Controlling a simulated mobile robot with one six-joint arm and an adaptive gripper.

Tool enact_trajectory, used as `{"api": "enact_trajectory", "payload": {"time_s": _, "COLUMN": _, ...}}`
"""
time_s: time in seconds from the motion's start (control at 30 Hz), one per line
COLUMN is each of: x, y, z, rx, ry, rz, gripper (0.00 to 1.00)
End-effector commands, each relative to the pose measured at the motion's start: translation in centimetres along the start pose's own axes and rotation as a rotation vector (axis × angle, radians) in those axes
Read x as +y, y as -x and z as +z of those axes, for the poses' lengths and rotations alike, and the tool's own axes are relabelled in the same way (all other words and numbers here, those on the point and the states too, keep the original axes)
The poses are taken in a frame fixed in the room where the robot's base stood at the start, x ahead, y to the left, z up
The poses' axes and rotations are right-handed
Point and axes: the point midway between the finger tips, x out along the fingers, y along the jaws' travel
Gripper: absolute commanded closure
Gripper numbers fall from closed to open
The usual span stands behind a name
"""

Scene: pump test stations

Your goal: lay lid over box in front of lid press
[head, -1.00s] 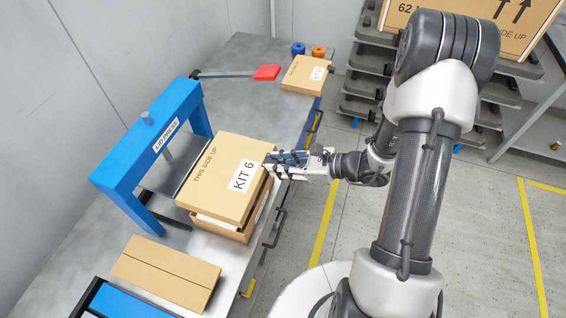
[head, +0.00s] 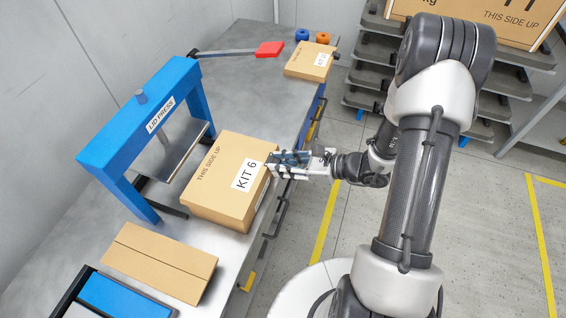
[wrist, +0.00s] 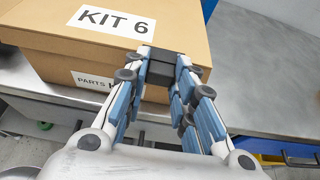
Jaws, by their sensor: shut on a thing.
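The cardboard lid (head: 228,172), marked "THIS SIDE UP" and "KIT 6", lies flat over the box on the bench, in front of the blue lid press (head: 150,130). The box is mostly hidden under the lid in the head view. In the wrist view the box's front wall (wrist: 60,66) shows below the lid (wrist: 180,20), with a "PARTS" label. My gripper (head: 280,163) is at the lid's right edge, shut on it. In the wrist view the fingertips (wrist: 163,68) meet the lid's edge.
A closed flat carton (head: 160,262) lies on the bench nearer the camera, beside a blue-filled tray (head: 125,297). A smaller box (head: 309,62), blue and orange rolls and a red-handled lever (head: 269,49) stand farther back. Shelving is behind the arm.

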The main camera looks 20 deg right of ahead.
Motion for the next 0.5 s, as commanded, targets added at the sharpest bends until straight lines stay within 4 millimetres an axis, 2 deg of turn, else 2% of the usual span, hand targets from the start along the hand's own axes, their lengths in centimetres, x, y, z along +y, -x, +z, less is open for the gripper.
{"api": "enact_trajectory", "payload": {"time_s": 0.5, "x": 0.01, "y": -0.11, "z": -0.24, "rx": 0.0, "ry": 0.0, "rz": 0.0, "gripper": 1.0}}
